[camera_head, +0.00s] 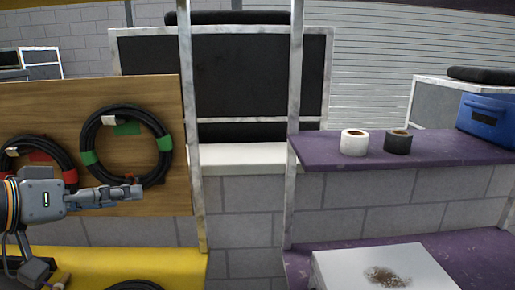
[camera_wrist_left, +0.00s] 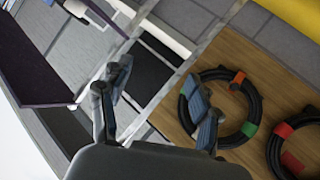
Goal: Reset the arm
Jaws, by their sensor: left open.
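My left gripper (camera_head: 136,192) reaches in from the left in the head view, in front of the wooden board. Its fingers point right, near the lower edge of the coiled black cable with green ties (camera_head: 161,128). In the left wrist view the two fingers of my left gripper (camera_wrist_left: 158,84) stand wide apart with nothing between them. In that view the green-tied coil (camera_wrist_left: 249,92) shows behind the right finger. My right gripper is in neither view.
A wooden board (camera_head: 80,96) holds another coil with red ties (camera_head: 66,160). White metal posts (camera_head: 292,80) stand between the board and a purple shelf (camera_head: 330,148) bearing a white tape roll (camera_head: 354,143), a black tape roll (camera_head: 398,142) and a blue case (camera_head: 488,121). A white box (camera_head: 335,268) sits lower right.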

